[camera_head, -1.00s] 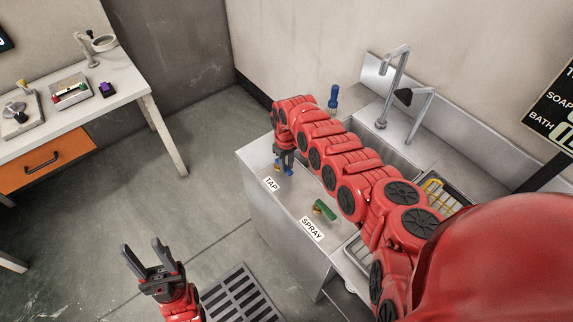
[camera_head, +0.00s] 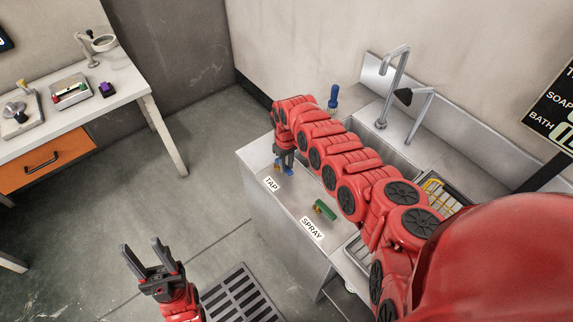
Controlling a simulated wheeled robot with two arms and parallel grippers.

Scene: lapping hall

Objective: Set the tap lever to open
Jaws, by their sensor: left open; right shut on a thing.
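The blue tap lever (camera_head: 289,171) is on the sink counter beside the white TAP label (camera_head: 271,184). My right gripper (camera_head: 284,164) reaches down over it and is shut on it; the fingers and arm hide most of the lever, so its exact angle is hard to tell. My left gripper (camera_head: 150,260) is open and empty above the floor, left of the counter.
A green lever (camera_head: 325,210) sits by the SPRAY label (camera_head: 312,228), close to my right arm. A blue-handled brush (camera_head: 333,98) stands behind the arm. A yellow rack (camera_head: 437,190) is at the right. A workbench (camera_head: 110,85) stands far left, with open floor between.

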